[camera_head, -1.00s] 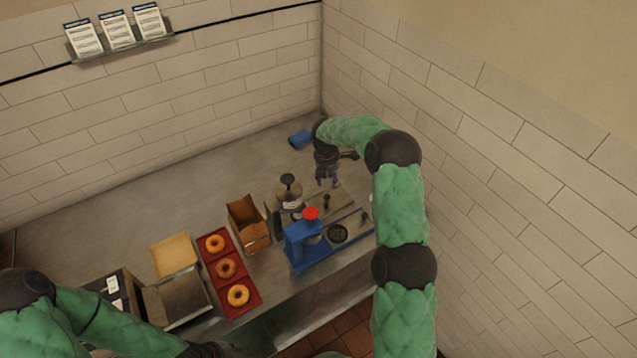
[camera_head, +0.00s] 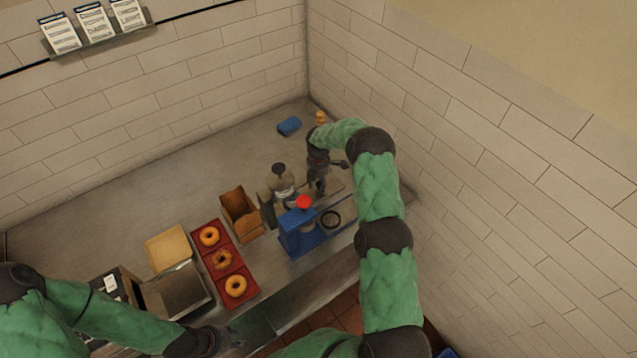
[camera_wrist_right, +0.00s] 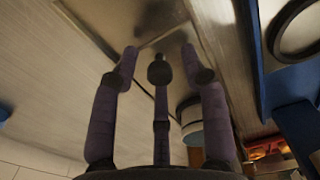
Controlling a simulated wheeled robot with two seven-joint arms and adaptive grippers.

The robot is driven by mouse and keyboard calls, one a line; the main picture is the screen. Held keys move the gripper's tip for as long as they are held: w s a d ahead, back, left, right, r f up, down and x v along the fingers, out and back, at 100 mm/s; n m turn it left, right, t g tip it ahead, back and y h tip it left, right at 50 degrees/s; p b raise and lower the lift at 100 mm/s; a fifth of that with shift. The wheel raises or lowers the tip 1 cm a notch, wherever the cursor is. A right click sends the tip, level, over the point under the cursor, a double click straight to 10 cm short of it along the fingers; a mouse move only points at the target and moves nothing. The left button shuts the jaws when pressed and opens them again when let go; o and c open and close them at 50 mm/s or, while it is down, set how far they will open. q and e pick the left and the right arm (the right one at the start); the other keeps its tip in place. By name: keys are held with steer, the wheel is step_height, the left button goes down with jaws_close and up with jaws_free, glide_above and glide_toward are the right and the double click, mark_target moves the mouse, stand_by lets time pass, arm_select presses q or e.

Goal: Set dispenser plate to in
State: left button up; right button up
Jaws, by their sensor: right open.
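The blue dispenser (camera_head: 298,240) with a red knob (camera_head: 303,202) stands at the right part of the counter. Its metal plate with a dark ring (camera_head: 331,219) lies to its right; the ring and blue frame also show at the upper right in the right wrist view (camera_wrist_right: 300,28). My right gripper (camera_head: 318,187) is open and empty, pointing down just behind the dispenser plate, beside the metal pot (camera_head: 281,183). In the right wrist view its dark fingers (camera_wrist_right: 160,62) are apart over a metal surface. My left gripper (camera_head: 205,342) is low at the front edge, its fingers unclear.
A red tray (camera_head: 209,222) with bagels, an open brown box (camera_head: 240,218) and a metal bin (camera_head: 176,291) stand to the left. A blue item (camera_head: 289,126) and a small orange item (camera_head: 320,117) lie at the back. The back left of the counter (camera_head: 150,215) is clear.

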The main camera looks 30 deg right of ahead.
mark_target(310, 193)
steer(key=shift+f, duration=0.2)
jaws_close()
steer(key=shift+s+a+b, duration=0.2)
steer(key=shift+a+b, duration=0.25)
steer(key=shift+a, duration=1.5)
jaws_free()
steer(key=shift+a, duration=0.1)
steer(key=shift+r, duration=0.1)
